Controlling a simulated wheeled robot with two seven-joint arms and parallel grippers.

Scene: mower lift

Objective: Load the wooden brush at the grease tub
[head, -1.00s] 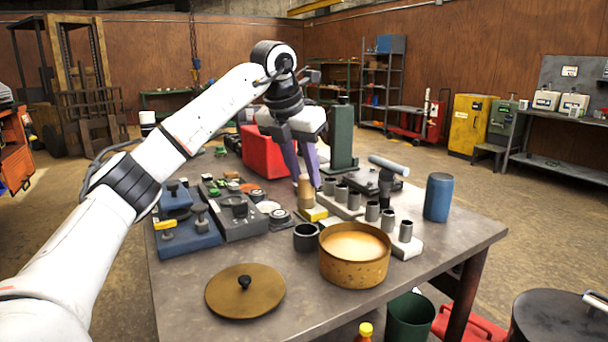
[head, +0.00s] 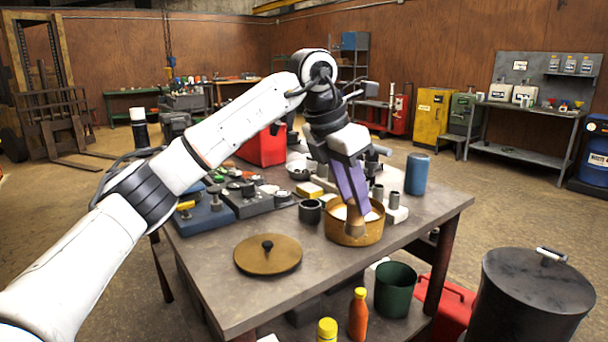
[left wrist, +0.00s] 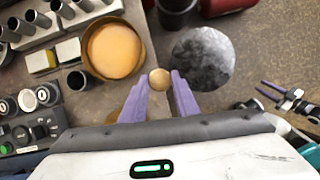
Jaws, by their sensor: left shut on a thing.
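The wooden brush (head: 354,222) is held between the purple fingers of my left gripper (head: 355,205), which is shut on it. In the head view the brush hangs down in front of the round tan grease tub (head: 373,234), overlapping its opening and near wall. In the left wrist view the brush's round end (left wrist: 159,79) shows between the fingertips (left wrist: 159,85), to the right of the tub (left wrist: 90,68) and apart from it in the picture. Pale grease (left wrist: 115,50) fills the tub. I cannot tell the brush tip's height; its lower end is unclear.
A brass lid (head: 267,256) lies left of the tub, with a dark cup (head: 310,211) between. A row of grey cups and a blue can (head: 417,174) stand behind and right. A green bin (head: 395,290), bottles and a dark drum (head: 530,300) stand below the table edge.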

